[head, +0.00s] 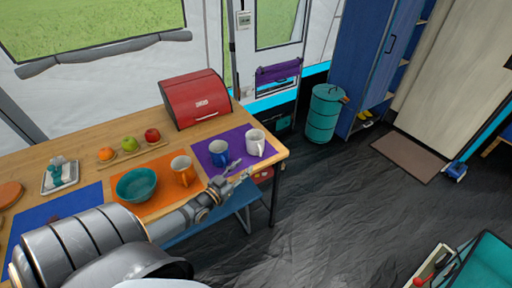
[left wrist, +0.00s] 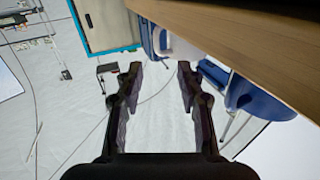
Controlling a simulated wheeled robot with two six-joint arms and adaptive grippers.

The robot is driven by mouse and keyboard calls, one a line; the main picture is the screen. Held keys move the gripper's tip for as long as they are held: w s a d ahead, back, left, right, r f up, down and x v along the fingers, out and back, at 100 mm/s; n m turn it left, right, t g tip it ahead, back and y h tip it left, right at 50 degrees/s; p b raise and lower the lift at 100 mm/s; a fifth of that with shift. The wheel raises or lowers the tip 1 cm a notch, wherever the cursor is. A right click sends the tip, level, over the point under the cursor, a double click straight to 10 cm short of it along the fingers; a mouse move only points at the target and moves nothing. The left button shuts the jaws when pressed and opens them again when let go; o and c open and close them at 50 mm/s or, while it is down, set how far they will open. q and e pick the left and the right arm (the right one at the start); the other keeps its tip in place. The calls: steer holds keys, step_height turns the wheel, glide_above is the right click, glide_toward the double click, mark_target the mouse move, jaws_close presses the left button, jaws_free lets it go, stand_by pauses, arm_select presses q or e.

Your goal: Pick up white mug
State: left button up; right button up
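The white mug (head: 254,143) stands upright on the purple mat (head: 232,137) near the table's right end, its handle towards the front right. My left gripper (head: 237,170) is just below and left of it in the head view, near the table's front edge, apart from the mug. In the left wrist view my left gripper (left wrist: 155,82) has its fingers spread with nothing held between them. A pale rounded shape (left wrist: 182,46) shows beyond its right finger; I cannot tell whether it is the mug. My right gripper is not in view.
A blue mug (head: 218,153) stands left of the white mug. An orange mug (head: 182,170) and teal bowl (head: 136,184) are further left. A red bread box (head: 196,100) stands behind. A blue bench (head: 205,222) is below the table's front edge.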

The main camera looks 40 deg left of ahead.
mark_target(260, 154)
arm_select(q)
steer(key=w, duration=0.2)
steer(key=w+b, duration=0.1)
steer(key=shift+f, duration=0.25)
steer(key=shift+w+d+r, duration=0.1)
steer(key=shift+w, duration=0.25)
steer(key=w+b, duration=0.2)
steer(key=w, duration=0.1)
steer(key=w+b, duration=0.1)
steer(key=shift+w+d+f, duration=0.2)
steer(key=shift+w+d, duration=0.1)
steer(key=shift+d, duration=0.05)
steer(key=shift+w+r, duration=0.1)
steer(key=shift+w, duration=0.15)
steer(key=shift+r, duration=0.15)
jaws_close()
